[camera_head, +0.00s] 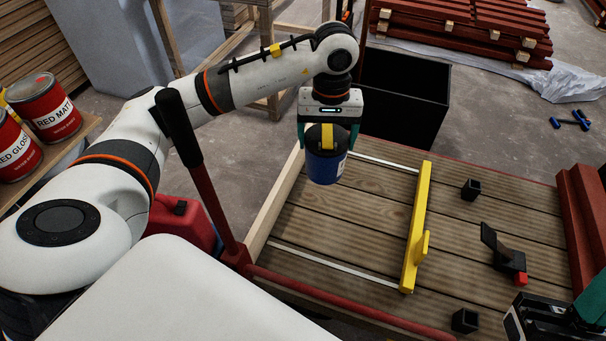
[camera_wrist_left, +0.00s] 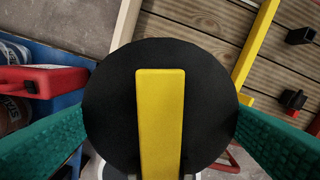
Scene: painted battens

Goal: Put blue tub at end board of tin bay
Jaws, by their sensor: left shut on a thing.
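The blue tub (camera_head: 325,166) has a black lid with a yellow strip across it. My left gripper (camera_head: 327,140) is shut on the tub, with a green finger on each side. In the left wrist view the black lid (camera_wrist_left: 208,95) fills the middle and hides the tub's body. The tub is upright, over the left far part of the plank deck. Two white lines (camera_head: 335,269) cross the deck between a pale wooden end board (camera_head: 273,207) at left and a yellow board (camera_head: 415,230) at right. My right gripper (camera_head: 560,318) shows only partly at the lower right corner.
A black open bin (camera_head: 405,95) stands behind the deck. Small black blocks (camera_head: 470,190) and a black bracket with a red end (camera_head: 508,262) lie right of the yellow board. A red rail (camera_head: 330,290) runs along the near edge. Red paint tins (camera_head: 45,105) stand far left.

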